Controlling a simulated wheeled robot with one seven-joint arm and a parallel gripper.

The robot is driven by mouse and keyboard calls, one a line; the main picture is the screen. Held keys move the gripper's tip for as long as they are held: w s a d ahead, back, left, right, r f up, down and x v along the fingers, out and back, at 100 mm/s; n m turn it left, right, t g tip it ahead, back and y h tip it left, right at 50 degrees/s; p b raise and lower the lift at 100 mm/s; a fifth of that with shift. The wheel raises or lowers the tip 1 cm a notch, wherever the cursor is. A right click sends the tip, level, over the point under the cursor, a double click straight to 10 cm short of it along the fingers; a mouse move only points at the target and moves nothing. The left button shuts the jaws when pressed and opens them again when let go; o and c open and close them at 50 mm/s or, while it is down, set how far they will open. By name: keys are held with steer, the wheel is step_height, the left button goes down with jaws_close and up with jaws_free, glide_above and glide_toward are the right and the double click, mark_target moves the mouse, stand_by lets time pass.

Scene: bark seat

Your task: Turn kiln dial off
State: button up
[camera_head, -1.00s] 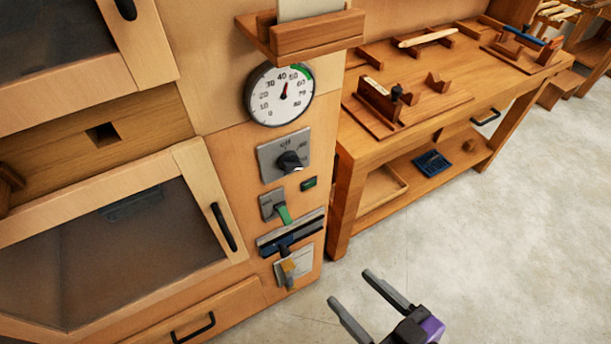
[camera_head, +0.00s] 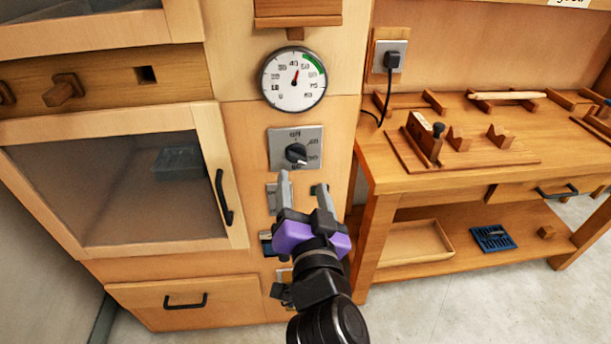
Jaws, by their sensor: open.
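The kiln dial is a black knob (camera_head: 296,153) on a grey metal plate (camera_head: 281,141) on the wooden kiln front, with "off" marked at its top. The knob's pointer is turned toward the lower right, away from "off". My gripper (camera_head: 303,182), with grey fingers and a purple body, is open just below the knob. Its fingers point up toward the plate, and nothing shows between them. Whether the fingertips touch the panel cannot be told. My gripper and arm cover much of the lower switches.
A round gauge (camera_head: 293,80) sits above the dial, its needle near 40. A glass oven door (camera_head: 125,180) with a black handle (camera_head: 222,198) is at left. A wooden workbench (camera_head: 480,178) stands at right.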

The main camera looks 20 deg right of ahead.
mark_target(298, 159)
steer(key=shift+r+p+x, duration=0.15)
steer(key=shift+p+x, duration=0.1)
steer(key=shift+x, duration=1.7)
steer(key=shift+r+p+x, duration=0.1)
steer(key=shift+p+x, duration=0.15)
steer(key=shift+x, duration=1.7)
jaws_close()
